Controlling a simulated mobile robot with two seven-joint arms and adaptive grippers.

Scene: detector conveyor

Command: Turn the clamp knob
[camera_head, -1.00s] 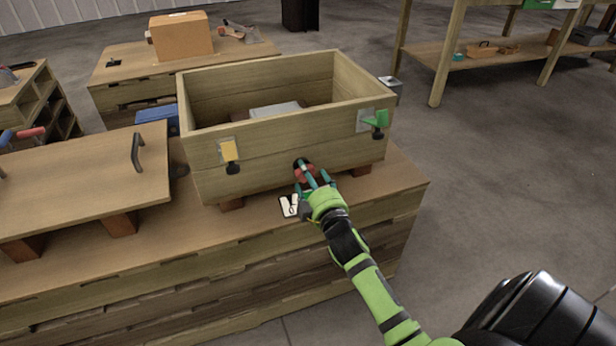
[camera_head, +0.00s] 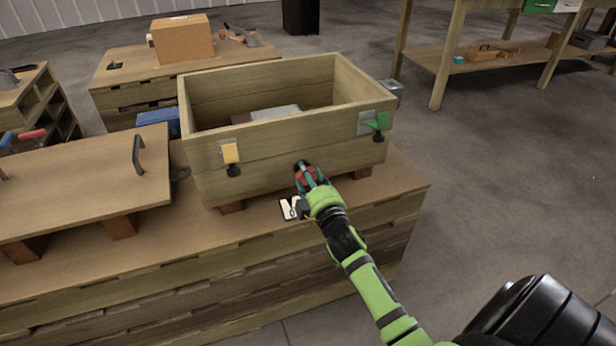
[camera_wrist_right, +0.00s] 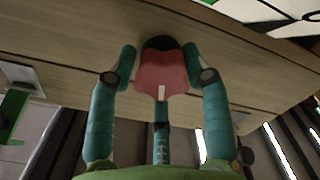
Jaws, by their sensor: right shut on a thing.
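The clamp knob is red with a dark base and a white mark. It sits low on the front wall of the wooden box (camera_head: 260,145). In the right wrist view the knob (camera_wrist_right: 161,75) is between the teal fingers of my right gripper (camera_wrist_right: 160,72), which is shut on it. In the head view my right gripper (camera_head: 309,178) covers most of the knob (camera_head: 303,172). My left gripper is not in view.
The box front carries a yellow latch (camera_head: 230,153) and a green latch (camera_head: 377,121). A white card (camera_head: 289,208) lies on the bench below the knob. A wooden lid with a dark handle (camera_head: 138,154) lies at left. A blue box (camera_head: 160,121) stands behind it.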

